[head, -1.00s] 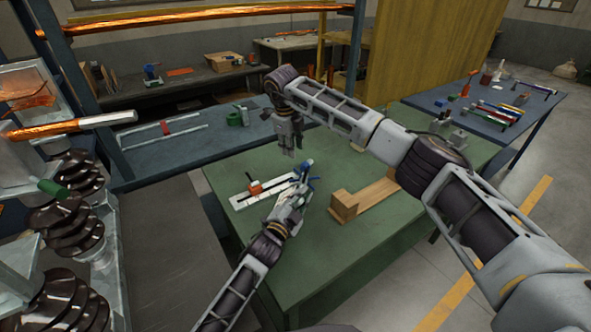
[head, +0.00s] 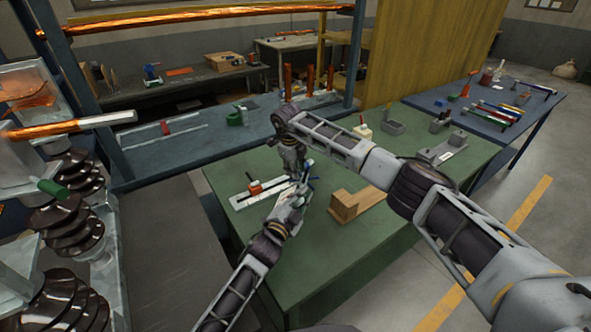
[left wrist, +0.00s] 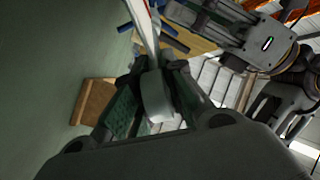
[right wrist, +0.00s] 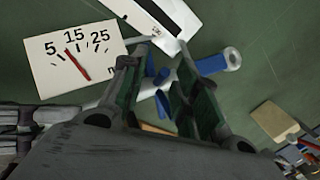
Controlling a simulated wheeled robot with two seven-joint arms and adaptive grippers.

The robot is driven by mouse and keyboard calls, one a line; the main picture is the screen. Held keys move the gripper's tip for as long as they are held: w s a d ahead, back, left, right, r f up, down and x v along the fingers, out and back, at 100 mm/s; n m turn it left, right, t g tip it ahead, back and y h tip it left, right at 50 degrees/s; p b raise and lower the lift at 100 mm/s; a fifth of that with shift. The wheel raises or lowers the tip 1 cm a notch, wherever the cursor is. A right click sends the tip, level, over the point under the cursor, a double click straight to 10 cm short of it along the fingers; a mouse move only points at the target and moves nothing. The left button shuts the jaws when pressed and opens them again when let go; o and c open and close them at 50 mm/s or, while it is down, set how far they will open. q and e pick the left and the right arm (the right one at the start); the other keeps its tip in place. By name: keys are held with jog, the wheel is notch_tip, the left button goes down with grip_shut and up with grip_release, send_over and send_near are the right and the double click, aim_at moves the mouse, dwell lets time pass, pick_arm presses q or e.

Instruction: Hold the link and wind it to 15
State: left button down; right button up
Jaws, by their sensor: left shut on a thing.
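My left gripper (head: 294,194) is shut on a pale grey-white link (left wrist: 155,95), seen between its fingers in the left wrist view. Blue bars (left wrist: 172,38) cross beyond it. My right gripper (head: 294,164) is just above the left one, pointing down. In the right wrist view its fingers (right wrist: 160,72) stand apart, with blue bars (right wrist: 163,104) showing between and beyond them; I cannot tell if they touch. A white dial card (right wrist: 76,58) reads 5, 15, 25. Its red needle (right wrist: 78,65) points between 5 and 15.
A slotted white plate (head: 240,201) with an orange clamp (head: 255,187) lies left of the grippers on the green table (head: 300,275). A wooden stepped block (head: 352,206) stands to the right. Grey trays (head: 393,127) and fixtures are at the back right. The front of the table is clear.

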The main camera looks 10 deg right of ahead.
jog(key=shift+f, duration=0.2)
jog(key=shift+c, duration=0.4)
grip_shut()
jog(key=shift+d, duration=0.15)
jog(key=shift+d+y, duration=0.1)
jog(key=shift+y, duration=0.3)
jog(key=shift+s+d+r+m+t+y, duration=0.1)
jog(key=shift+r+m+t+y, duration=0.1)
jog(key=shift+y, duration=0.25)
jog(key=shift+d+r+m+t+y, duration=0.1)
jog(key=shift+m+t+y, duration=0.1)
jog(key=shift+y, duration=0.25)
